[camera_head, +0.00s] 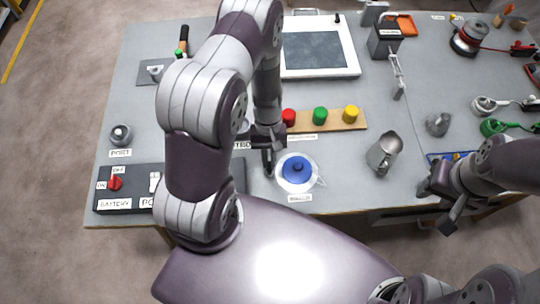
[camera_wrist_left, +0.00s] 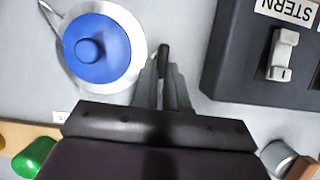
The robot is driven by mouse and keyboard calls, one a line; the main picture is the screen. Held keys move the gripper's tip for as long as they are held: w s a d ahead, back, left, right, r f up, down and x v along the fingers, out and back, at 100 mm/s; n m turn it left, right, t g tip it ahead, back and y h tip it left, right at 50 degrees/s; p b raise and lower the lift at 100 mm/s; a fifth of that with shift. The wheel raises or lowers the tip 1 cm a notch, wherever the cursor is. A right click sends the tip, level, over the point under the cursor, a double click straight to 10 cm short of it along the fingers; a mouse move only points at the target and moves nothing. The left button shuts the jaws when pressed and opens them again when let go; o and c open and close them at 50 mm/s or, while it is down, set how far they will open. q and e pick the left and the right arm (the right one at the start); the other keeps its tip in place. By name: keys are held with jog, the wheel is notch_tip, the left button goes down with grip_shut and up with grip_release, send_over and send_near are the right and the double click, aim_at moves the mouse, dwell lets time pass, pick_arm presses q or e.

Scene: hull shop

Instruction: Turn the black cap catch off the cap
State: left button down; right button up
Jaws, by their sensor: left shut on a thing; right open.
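The blue cap (camera_head: 297,168) with a round knob sits on a pale round fitting (camera_head: 283,181) near the table's front edge. In the left wrist view the blue cap (camera_wrist_left: 98,48) is at upper left. My left gripper (camera_head: 268,165) is just left of the fitting, pointing down. In the left wrist view its fingers (camera_wrist_left: 162,85) are shut on a slim black piece, the black catch (camera_wrist_left: 163,60), beside the fitting's rim. Whether the catch still overlaps the cap is unclear. My right gripper (camera_head: 444,203) is open and empty over the front right edge.
A black switch panel (camera_head: 130,174) with a red switch lies at left, partly behind my left arm. A wooden board (camera_head: 336,125) with red, green and yellow knobs is behind the cap. A metal jug (camera_head: 383,153) stands to the right. Table between cap and jug is clear.

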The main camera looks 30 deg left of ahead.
pick_arm(q)
jog(key=shift+s+f, duration=0.1)
jog(key=shift+s, duration=0.15)
dwell(0.3)
jog(key=c, duration=1.2)
grip_release()
jog(key=shift+o, duration=0.2)
jog(key=shift+w+r, duration=0.3)
jog(key=shift+r, duration=0.15)
jog(key=b+v, duration=0.1)
jog(key=v, duration=1)
jog(key=shift+a+r+b, duration=0.2)
jog(key=shift+r+b, duration=0.1)
jog(key=shift+r, duration=0.15)
